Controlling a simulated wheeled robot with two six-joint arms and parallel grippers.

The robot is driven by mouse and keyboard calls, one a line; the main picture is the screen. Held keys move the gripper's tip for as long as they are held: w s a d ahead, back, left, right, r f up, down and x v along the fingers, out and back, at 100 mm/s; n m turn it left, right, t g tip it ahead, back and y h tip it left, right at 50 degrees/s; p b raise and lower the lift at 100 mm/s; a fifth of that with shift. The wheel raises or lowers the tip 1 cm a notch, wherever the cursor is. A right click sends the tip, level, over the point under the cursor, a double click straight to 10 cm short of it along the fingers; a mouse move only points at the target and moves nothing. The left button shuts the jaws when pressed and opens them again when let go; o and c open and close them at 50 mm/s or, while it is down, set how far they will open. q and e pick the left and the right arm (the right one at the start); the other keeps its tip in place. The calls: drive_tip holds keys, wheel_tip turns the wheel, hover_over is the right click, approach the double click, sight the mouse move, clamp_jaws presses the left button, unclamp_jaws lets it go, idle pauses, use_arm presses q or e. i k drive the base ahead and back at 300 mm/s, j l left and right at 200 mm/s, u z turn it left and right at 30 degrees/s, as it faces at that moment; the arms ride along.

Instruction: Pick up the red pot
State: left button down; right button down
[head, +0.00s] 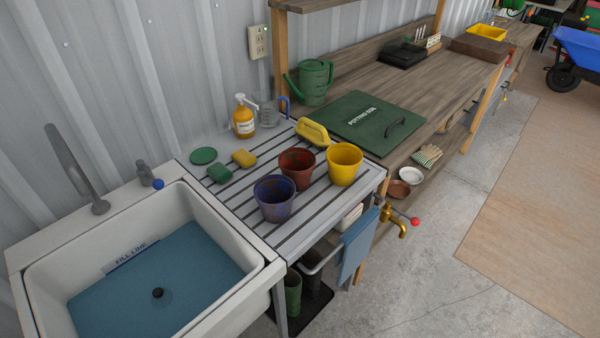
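The red pot (297,167) is a dark red, dirt-marked pot standing upright on the slatted grey drainboard (232,202), with its open top up. It stands between a blue pot (274,199) at its front left and a yellow pot (344,164) at its right. All three stand close together; whether their rims touch is hard to tell. Neither of my grippers shows in the head view.
A white sink (236,292) with blue water is at the left. Behind the pots are a yellow brush (312,132), an orange bottle (244,118), and sponges (243,158). A green lid (366,122) lies on the bench.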

sight(298, 164)
drive_tip(key=i+l+u, duration=0.55)
drive_tip(key=l, duration=0.2)
drive_tip(key=i+l+u, duration=0.1)
drive_tip(key=l+u, duration=0.15)
drive_tip(key=l, duration=0.15)
